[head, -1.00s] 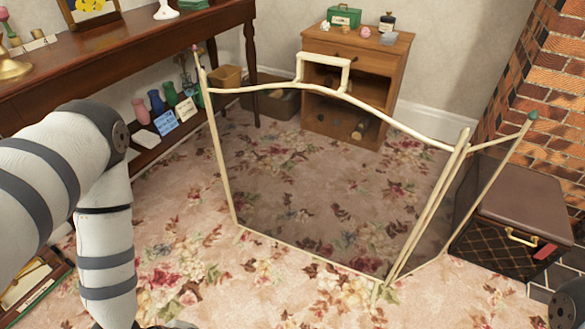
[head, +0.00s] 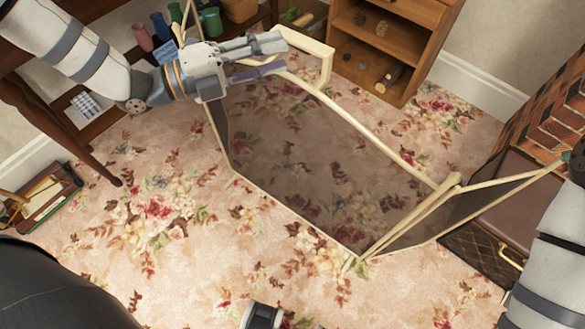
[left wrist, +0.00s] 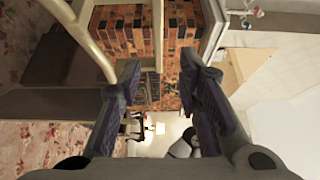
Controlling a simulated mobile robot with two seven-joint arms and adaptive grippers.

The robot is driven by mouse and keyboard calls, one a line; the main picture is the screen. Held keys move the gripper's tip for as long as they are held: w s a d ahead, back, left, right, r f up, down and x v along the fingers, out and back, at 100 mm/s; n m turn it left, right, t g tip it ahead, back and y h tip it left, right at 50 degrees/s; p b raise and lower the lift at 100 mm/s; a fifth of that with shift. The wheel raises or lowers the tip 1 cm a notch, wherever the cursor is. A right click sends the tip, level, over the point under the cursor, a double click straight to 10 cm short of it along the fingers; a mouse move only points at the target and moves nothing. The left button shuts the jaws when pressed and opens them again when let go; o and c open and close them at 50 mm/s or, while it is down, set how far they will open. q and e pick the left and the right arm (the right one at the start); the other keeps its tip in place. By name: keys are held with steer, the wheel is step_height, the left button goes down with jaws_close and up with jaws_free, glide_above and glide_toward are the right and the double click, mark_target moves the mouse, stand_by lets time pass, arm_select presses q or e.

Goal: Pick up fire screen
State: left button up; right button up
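The fire screen (head: 300,155) stands on the floral carpet, with cream rails, dark see-through panels and a raised handle (head: 308,40) on its top rail. My left gripper (head: 268,57) is at the left end of the handle, just above the top rail. Its fingers are spread and point right along the screen. In the left wrist view the fingers (left wrist: 165,85) are wide apart, with cream rails of the screen (left wrist: 92,40) beyond the left finger. The gripper hides part of the screen's upper left. My right arm shows at the right edge, but its gripper cannot be made out.
A wooden cabinet (head: 390,40) stands behind the screen. A dark wooden table leg (head: 65,130) is at the left, and a brown-topped case (head: 500,205) and the brick fireplace (head: 550,115) are at the right. The carpet in front is clear.

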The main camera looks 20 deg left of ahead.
mark_target(300, 45)
arm_select(q)
steer(key=x, duration=0.7)
steer(key=shift+w+a+f+b, duration=0.15)
steer(key=shift+w+b, duration=0.15)
jaws_close()
steer(key=shift+w+r, duration=0.1)
steer(key=shift+r, duration=0.15)
